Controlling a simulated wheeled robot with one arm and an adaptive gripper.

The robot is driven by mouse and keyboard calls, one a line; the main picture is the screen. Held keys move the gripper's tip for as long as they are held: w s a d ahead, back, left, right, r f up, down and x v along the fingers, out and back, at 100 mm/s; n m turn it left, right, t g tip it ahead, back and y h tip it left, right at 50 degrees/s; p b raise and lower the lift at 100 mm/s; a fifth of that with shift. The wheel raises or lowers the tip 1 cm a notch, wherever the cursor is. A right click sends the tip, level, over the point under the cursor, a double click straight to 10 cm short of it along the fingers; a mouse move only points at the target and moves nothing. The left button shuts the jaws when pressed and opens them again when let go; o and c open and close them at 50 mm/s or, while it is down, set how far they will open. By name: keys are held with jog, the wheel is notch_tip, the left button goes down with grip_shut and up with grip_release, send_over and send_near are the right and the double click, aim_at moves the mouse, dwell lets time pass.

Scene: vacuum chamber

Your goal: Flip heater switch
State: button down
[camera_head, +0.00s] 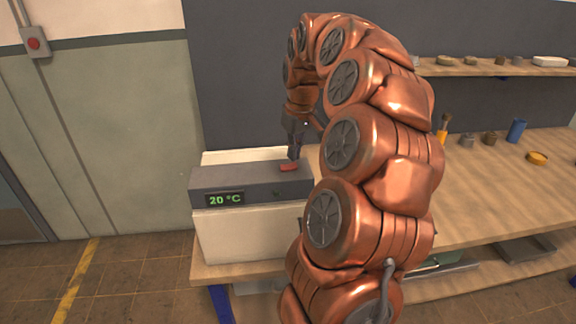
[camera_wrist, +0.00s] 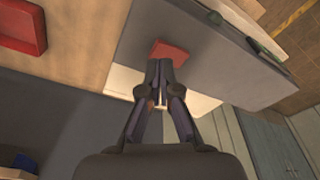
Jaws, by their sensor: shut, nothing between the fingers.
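The heater (camera_head: 240,222) is a cream box with a grey top housing at the left end of the workbench. Its green display (camera_head: 225,199) reads 20 °C. A red switch (camera_head: 289,167) sits on the grey top; it also shows in the wrist view (camera_wrist: 171,50). My gripper (camera_head: 294,155) points down with its fingertips at or just above the switch. In the wrist view my gripper (camera_wrist: 160,64) is shut and empty, its tips at the edge of the switch. I cannot tell whether they touch.
The wooden workbench (camera_head: 500,190) extends right, with a blue cup (camera_head: 516,130), a yellow dish (camera_head: 537,157) and small pots at the back. A shelf (camera_head: 490,70) hangs above. A red tray-like object (camera_wrist: 20,25) lies near the heater. A red button box (camera_head: 35,43) is on the left wall.

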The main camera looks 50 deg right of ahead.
aim_at(294, 165)
jog(key=shift+f+b, duration=0.75)
jog(key=shift+f, duration=0.35)
dwell(1.2)
jog(key=shift+r+p, duration=0.95)
jog(key=shift+r, duration=2.6)
